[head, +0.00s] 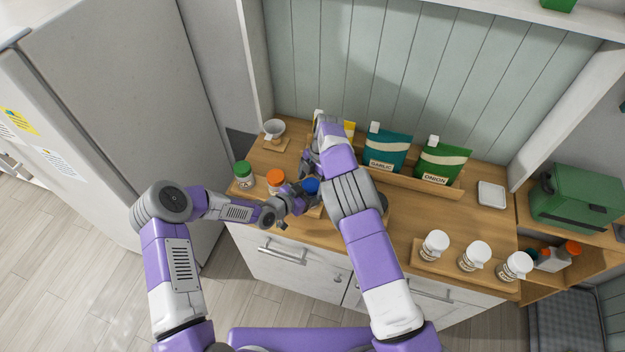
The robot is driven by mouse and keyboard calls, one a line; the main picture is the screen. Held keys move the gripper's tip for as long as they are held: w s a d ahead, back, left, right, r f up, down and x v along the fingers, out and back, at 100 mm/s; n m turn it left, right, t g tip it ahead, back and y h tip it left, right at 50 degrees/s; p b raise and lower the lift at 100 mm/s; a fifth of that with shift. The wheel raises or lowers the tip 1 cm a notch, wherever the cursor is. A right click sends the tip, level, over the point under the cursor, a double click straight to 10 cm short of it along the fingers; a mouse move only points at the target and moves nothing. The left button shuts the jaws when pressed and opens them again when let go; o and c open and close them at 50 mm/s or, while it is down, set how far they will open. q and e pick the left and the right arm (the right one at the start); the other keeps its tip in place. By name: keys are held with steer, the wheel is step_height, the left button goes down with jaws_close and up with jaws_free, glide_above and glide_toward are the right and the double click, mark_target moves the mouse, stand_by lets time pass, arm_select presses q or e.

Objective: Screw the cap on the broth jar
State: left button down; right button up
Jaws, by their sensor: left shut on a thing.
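A jar with a blue cap (312,186) stands on the counter, mostly hidden by my arms. Its label is hidden, so I cannot read whether it is the broth jar. My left gripper (299,196) reaches in from the left and is shut at this jar. My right arm reaches past it and bends back; my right gripper (311,170) is just behind and above the blue cap. Its fingers are too small and covered to tell their opening, or whether they touch the cap. A green-capped jar (242,174) and an orange-capped jar (275,181) stand to the left.
A white cup (274,130) stands at the back left. A teal garlic pouch (385,152) and a green onion pouch (440,160) stand behind a wooden rail. Several white-lidded jars (473,257) sit on a board at front right. A white dish (491,194) lies behind them.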

arm_select(q)
steer(key=shift+w+r, duration=0.15)
steer(key=shift+r, duration=0.05)
arm_select(e)
steer(key=c, duration=1.2)
steer(key=o, duration=1.1)
steer(key=shift+o, duration=0.2)
steer(key=shift+r, duration=2.3)
steer(key=shift+o, duration=0.6)
steer(key=d+v, duration=0.1)
steer(key=v, duration=0.6)
steer(key=shift+w+r, duration=0.15)
steer(key=shift+w, duration=0.3)
